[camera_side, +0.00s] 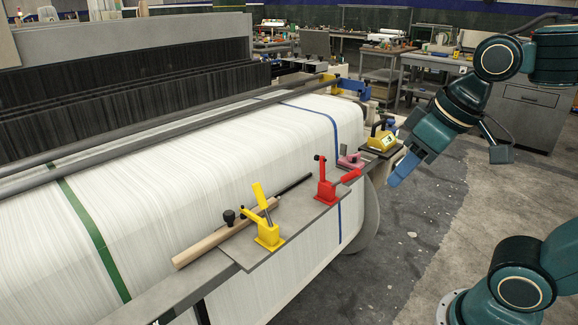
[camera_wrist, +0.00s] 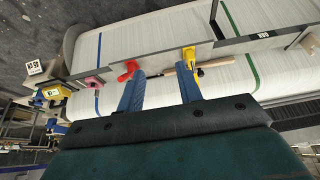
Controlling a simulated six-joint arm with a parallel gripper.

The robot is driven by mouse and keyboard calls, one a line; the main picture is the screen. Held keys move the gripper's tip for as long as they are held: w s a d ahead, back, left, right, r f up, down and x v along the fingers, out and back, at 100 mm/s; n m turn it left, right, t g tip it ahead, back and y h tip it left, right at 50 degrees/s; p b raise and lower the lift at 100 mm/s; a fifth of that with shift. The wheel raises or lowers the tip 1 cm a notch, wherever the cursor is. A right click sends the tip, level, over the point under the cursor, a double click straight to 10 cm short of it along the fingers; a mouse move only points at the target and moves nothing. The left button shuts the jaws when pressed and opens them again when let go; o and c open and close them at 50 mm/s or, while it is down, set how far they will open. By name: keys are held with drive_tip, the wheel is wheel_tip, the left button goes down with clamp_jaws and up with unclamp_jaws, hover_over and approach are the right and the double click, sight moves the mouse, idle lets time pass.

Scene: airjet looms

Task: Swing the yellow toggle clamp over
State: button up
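The yellow toggle clamp (camera_side: 268,236) stands on the grey rail along the front of the loom. Its yellow lever points up, leaning slightly left, and a black-knobbed arm reaches left over a wooden rod (camera_side: 205,247). In the wrist view the yellow clamp (camera_wrist: 190,57) is just beyond the right finger's tip. My gripper (camera_side: 397,177) is well to the right of the yellow clamp in the side view, above the floor and clear of the rail. In the wrist view my gripper (camera_wrist: 161,72) has its two blue fingers apart, with nothing held between them.
A red toggle clamp (camera_side: 326,190) stands on the rail right of the yellow one. Farther along are a pink clamp (camera_side: 350,160) and a yellow-and-black device (camera_side: 381,138). The white warp roll (camera_side: 240,150) lies behind the rail. Open floor (camera_side: 400,225) lies right of the loom.

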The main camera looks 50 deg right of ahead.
drive_tip(key=w+a+r+g, duration=0.1)
drive_tip(key=w+r, duration=0.2)
drive_tip(key=w, duration=0.4)
drive_tip(key=g, duration=0.4)
hover_over(256, 181)
wheel_tip(256, 181, down, 3)
drive_tip(key=shift+f, duration=0.1)
drive_tip(key=shift+f, duration=0.2)
drive_tip(key=shift+f, duration=4.15)
drive_tip(key=shift+f, duration=0.1)
